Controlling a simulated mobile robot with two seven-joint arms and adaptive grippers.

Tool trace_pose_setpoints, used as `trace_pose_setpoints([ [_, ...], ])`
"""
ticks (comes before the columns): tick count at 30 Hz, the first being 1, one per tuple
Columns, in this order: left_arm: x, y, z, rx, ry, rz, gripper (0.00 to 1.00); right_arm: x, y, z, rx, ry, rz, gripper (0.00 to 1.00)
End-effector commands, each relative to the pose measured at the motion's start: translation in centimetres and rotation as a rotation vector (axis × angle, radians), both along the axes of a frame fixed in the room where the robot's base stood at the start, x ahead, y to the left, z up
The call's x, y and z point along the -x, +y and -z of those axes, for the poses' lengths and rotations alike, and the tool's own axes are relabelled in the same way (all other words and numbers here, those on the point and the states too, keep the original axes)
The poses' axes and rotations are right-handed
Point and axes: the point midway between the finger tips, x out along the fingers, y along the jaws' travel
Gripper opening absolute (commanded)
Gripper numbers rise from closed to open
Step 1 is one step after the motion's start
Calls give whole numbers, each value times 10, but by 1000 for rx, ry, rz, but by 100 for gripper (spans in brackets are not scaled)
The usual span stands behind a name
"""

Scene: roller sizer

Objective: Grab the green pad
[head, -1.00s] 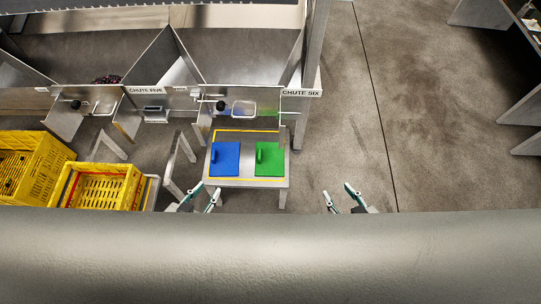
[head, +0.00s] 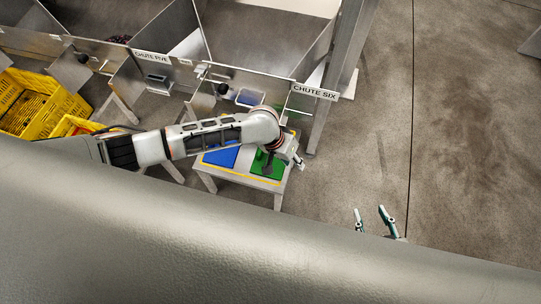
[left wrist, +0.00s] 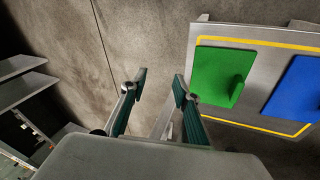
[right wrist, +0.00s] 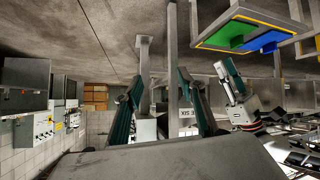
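The green pad (head: 258,170), a flat square with an upright green handle, lies on the right half of a small table (head: 272,185). It also shows in the left wrist view (left wrist: 215,72) and the right wrist view (right wrist: 228,36). My left arm reaches over the table and partly covers the pads. My left gripper (head: 298,161) is near the table's right edge, beside the green pad and apart from it. In the left wrist view its fingers (left wrist: 155,88) are open and empty, left of the pad. My right gripper (head: 370,211) is open and empty, right of the table.
A blue pad (head: 221,157) lies left of the green one, inside a yellow outline. Metal chutes with a CHUTE SIX sign (head: 314,91) and a post (head: 338,85) stand behind the table. Yellow crates (head: 35,100) are at the left. The floor at the right is clear.

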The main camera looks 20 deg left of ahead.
Motion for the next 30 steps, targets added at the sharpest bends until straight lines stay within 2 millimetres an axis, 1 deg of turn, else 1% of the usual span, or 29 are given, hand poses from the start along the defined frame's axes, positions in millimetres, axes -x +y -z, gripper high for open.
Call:
trace_pose_setpoints([
  [1,-14,21,11,-60,30,-21,31,5,1,11,2,16,-1,40],
  [3,-28,48,16,-133,71,-59,31,7,2,15,1,19,-1,40],
  [6,-47,83,17,-225,112,-118,31,7,2,19,-1,22,-1,40],
  [9,-62,111,14,-292,138,-169,31,4,3,20,-2,16,1,40],
  [12,-72,129,10,-333,151,-204,31,-1,3,16,-3,5,3,40],
  [15,-75,136,11,-350,158,-219,31,-2,3,17,-3,4,3,40],
  [17,-75,137,15,-353,161,-223,31,0,3,21,-2,10,3,40],
  [21,-73,137,36,-353,166,-222,31,6,3,32,-3,28,1,40],
  [24,-72,137,54,-353,167,-220,31,9,4,34,-4,30,-4,40],
  [27,-72,137,67,-352,166,-220,31,8,7,32,-5,25,-15,40],
  [30,-74,136,71,-351,160,-221,31,4,9,27,-6,15,-22,40],
])
